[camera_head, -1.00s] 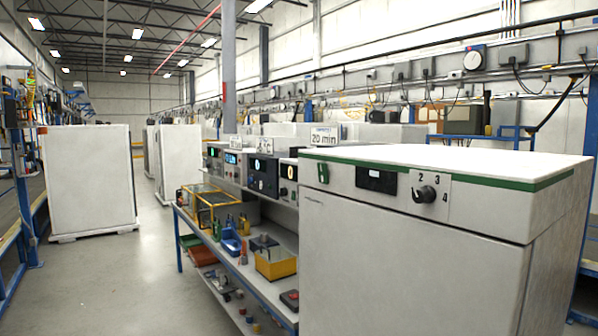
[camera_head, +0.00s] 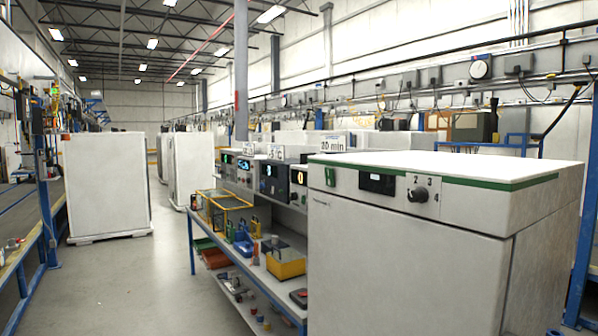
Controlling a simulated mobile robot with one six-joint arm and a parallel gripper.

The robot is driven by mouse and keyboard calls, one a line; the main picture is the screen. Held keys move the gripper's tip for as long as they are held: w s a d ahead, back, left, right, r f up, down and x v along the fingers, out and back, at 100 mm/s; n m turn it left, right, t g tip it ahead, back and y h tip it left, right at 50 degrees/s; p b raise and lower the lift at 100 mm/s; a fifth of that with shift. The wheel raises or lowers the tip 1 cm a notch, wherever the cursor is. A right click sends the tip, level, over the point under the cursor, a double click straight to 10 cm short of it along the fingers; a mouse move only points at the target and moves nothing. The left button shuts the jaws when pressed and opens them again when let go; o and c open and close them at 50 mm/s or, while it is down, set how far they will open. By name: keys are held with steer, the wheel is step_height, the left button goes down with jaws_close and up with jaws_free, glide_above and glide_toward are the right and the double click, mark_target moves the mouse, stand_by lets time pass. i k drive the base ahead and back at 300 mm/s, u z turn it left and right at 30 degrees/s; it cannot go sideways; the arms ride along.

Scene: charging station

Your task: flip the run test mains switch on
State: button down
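No switch is labelled legibly as the run test mains switch, so I cannot tell which control it is. A white appliance (camera_head: 400,255) stands close on the right. Its front strip carries a small green switch-like part (camera_head: 330,176), a dark display (camera_head: 377,183) and a black rotary knob (camera_head: 419,194) with numbers around it. Whether the green part is on or off is too small to tell. Several instrument boxes with lit displays (camera_head: 268,170) stand in a row on the bench to its left. My gripper is not in view.
A blue-framed bench (camera_head: 262,283) holds a yellow-framed box (camera_head: 222,205), a yellow bin (camera_head: 287,265) and small parts. A "20 min" sign (camera_head: 333,143) stands behind. White cabinets (camera_head: 105,185) stand on the left. The grey floor aisle (camera_head: 150,270) between is clear.

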mark_target(329, 172)
steer(key=u, duration=0.45)
steer(key=i, duration=1.3)
steer(key=z, duration=0.2)
